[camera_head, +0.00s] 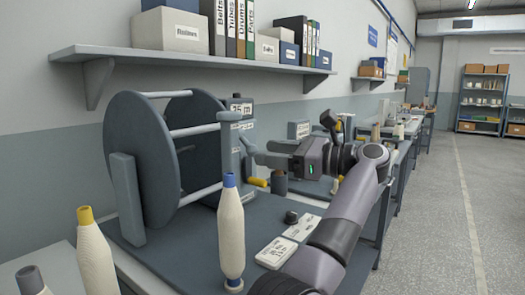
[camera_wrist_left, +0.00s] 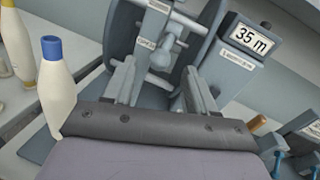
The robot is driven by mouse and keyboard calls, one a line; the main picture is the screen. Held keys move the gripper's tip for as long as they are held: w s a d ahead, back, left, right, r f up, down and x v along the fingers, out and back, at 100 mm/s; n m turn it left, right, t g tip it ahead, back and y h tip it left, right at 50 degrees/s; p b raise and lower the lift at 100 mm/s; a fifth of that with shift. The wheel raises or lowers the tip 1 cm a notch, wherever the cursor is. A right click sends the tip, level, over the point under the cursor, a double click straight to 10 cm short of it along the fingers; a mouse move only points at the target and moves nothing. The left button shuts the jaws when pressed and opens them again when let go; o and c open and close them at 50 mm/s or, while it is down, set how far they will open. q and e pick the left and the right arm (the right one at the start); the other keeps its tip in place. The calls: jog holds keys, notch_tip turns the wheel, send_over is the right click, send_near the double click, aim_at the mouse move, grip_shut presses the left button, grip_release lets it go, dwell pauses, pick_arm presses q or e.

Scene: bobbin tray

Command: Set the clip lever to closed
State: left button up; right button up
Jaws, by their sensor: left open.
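A pale grey lever with a rounded knob (camera_wrist_left: 161,58) shows in the left wrist view, ahead of and between my left gripper's fingers (camera_wrist_left: 160,88); it looks like the clip lever. It stands by a grey post with small white labels, too blurred to read. In the head view the post's top (camera_head: 229,116) rises beside the winder. My left gripper (camera_head: 254,149) is open there, fingers pointing left toward the post. I see no contact with the lever, and I cannot tell its setting. My right gripper is not in view.
The winder's large grey discs (camera_head: 137,155) stand left of the gripper. A counter (camera_wrist_left: 250,40) reads 35 m. A blue-topped bobbin (camera_head: 231,232) stands upright in front, with a yellow-topped one (camera_head: 94,255) further left. A wall shelf (camera_head: 190,62) runs above.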

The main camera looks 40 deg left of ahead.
aim_at(247, 144)
pick_arm(q)
jog(key=shift+x, duration=1.35)
jog(key=c, duration=1)
jog(key=shift+c, duration=0.2)
jog(key=shift+r, duration=0.15)
